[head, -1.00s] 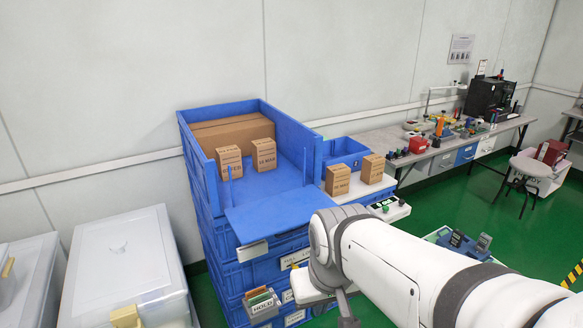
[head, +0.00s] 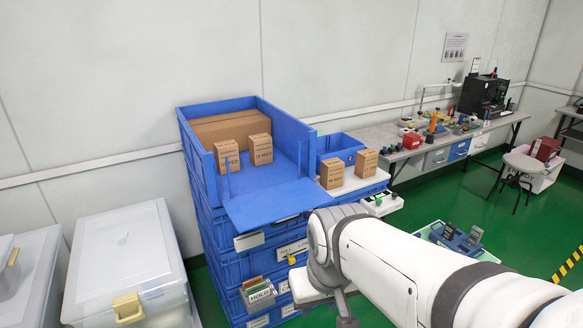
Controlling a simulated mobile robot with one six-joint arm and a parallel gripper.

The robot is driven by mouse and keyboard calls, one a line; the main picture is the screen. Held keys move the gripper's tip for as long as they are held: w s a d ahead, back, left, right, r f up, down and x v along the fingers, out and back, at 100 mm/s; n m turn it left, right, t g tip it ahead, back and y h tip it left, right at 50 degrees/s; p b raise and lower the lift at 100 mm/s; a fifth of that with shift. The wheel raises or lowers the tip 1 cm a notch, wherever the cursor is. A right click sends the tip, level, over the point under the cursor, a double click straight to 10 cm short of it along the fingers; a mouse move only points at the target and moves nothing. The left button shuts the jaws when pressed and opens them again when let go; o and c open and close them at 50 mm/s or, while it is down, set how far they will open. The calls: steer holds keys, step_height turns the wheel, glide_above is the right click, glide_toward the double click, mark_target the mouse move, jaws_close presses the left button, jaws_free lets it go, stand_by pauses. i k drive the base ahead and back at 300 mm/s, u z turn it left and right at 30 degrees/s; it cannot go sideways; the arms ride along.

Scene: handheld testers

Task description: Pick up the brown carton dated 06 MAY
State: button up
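Small brown cartons with dark print show in the head view. One carton (head: 227,158) stands at the left inside the open-fronted blue crate, and another carton (head: 259,149) stands to its right. Two more cartons stand on a white surface right of the crate: a left carton (head: 334,173) and a right carton (head: 366,162). Some labels seem to end in MAY, but the day numbers are too small to read surely, so I cannot tell which is dated 06 MAY. My white arm reaches in from the lower right, in front of the crate stack. My gripper's fingertips are outside the picture.
A large brown box (head: 225,130) fills the crate's back. The blue crate's front flap (head: 270,205) is folded down. A blue bin (head: 340,146) stands behind the right cartons. Lidded clear containers (head: 125,255) stand at left. A cluttered workbench (head: 440,147) runs along the right wall.

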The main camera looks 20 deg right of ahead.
mark_target(332, 170)
steer(key=u, duration=0.25)
steer(key=k, duration=0.25)
steer(key=z, duration=1.3)
steer(key=i, duration=1.05)
steer(key=z, duration=0.3)
steer(key=i, duration=1.2)
steer(key=u, duration=0.85)
steer(key=i, duration=0.5)
steer(key=u, duration=0.45)
